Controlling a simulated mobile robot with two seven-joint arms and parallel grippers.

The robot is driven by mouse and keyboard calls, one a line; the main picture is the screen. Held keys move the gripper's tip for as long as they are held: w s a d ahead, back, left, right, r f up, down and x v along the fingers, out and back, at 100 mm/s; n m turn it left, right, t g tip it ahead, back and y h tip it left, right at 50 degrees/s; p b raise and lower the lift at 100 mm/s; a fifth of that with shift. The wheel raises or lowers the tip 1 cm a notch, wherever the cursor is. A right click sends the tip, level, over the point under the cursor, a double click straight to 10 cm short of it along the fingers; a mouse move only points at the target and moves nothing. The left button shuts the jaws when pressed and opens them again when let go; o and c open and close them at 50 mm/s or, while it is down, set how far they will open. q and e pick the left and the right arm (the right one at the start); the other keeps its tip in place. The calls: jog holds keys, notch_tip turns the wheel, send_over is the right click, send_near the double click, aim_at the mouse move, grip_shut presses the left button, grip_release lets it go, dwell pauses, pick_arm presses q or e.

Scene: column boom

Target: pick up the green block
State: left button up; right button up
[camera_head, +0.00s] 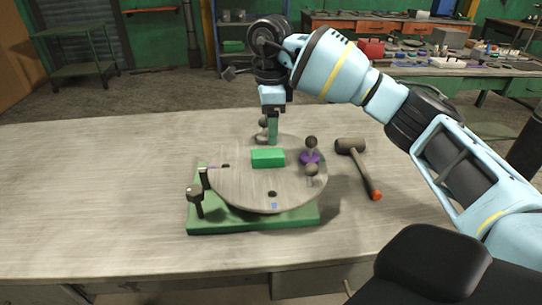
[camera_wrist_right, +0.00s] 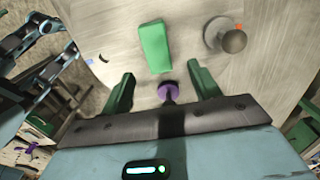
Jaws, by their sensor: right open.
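The block is apart from both fingers there. My left gripper is not seen in the head view.
The disc sits on a green base (camera_head: 255,224). A dark clamp (camera_head: 197,198) stands front left. A hammer (camera_head: 360,165) lies right. The table's left (camera_head: 90,190) is clear.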

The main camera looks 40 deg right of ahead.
aim_at(268, 152)
jog(key=shift+a+f, duration=0.2)
jog(key=shift+f, duration=1.75)
jog(key=shift+a+f, duration=0.2)
jog(key=shift+f, duration=1.7)
jog(key=c, duration=1)
jog(key=shift+w, duration=0.1)
jog(key=shift+c, duration=0.4)
jog(key=shift+r, duration=0.2)
